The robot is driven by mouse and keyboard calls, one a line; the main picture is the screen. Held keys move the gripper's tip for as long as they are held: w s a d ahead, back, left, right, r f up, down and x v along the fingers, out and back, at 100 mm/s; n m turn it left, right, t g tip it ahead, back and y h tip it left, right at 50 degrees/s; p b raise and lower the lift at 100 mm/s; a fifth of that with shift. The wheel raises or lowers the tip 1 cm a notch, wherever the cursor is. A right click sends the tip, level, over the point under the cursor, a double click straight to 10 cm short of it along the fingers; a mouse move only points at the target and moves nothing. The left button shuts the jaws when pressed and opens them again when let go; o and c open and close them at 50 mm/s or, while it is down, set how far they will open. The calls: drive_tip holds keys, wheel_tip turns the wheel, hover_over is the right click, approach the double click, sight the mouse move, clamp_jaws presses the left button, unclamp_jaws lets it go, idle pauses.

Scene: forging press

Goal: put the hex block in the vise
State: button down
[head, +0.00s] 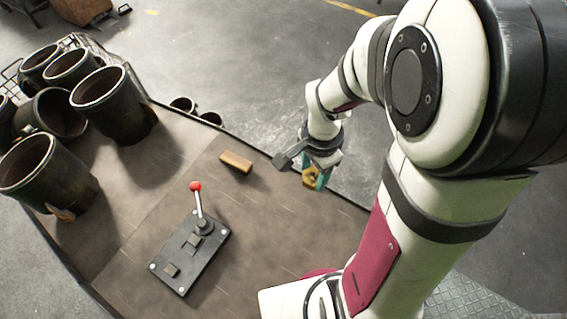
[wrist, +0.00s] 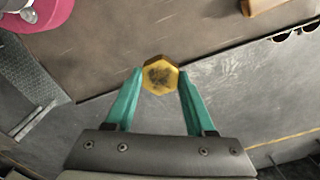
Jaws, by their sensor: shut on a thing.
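The hex block (wrist: 160,75) is a yellow-gold six-sided piece with a dark patch on its face. My gripper (wrist: 160,80) has teal fingers, shut on the hex block at its two sides, in the wrist view. In the head view my gripper (head: 316,178) hangs at the table's right edge, with part of the hex block (head: 312,182) showing between the fingers. The vise (head: 189,250) is a dark plate on the table with small blocks on it and a red-knobbed lever (head: 197,199) standing at its far end. The vise is left of and below my gripper, well apart from it.
A wooden block (head: 236,162) lies on the table (head: 145,225) between the vise and the far edge. Several dark metal pots (head: 113,103) stand at the left. The table around the vise is mostly clear.

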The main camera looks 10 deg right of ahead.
drive_tip(key=shift+s+d+r, duration=0.1)
drive_tip(key=shift+d+r, duration=0.2)
drive_tip(key=shift+d, duration=0.05)
drive_tip(key=w+a+n, duration=0.2)
drive_tip(key=a+n, duration=0.1)
drive_tip(key=a, duration=0.4)
drive_tip(key=n, duration=0.6)
approach(184, 255)
drive_tip(key=w+d, duration=0.3)
drive_tip(key=d, duration=0.1)
drive_tip(key=w+d, duration=0.2)
drive_tip(key=d, duration=0.1)
drive_tip(key=shift+w+r, duration=0.2)
drive_tip(key=shift+w, duration=0.1)
drive_tip(key=s+a, duration=0.1)
drive_tip(key=a, duration=0.1)
drive_tip(key=s+a+n, duration=0.1)
drive_tip(key=s+a, duration=0.1)
drive_tip(key=s+a+n, duration=0.1)
drive_tip(key=s+a, duration=0.1)
drive_tip(key=shift+s+a+f, duration=0.1)
drive_tip(key=shift+a+f, duration=0.15)
drive_tip(key=shift+f, duration=0.15)
drive_tip(key=shift+s+a+f, duration=0.15)
drive_tip(key=shift+s+a, duration=0.1)
drive_tip(key=shift+s, duration=0.05)
drive_tip(key=shift+f, duration=2.7)
drive_tip(key=shift+f, duration=0.15)
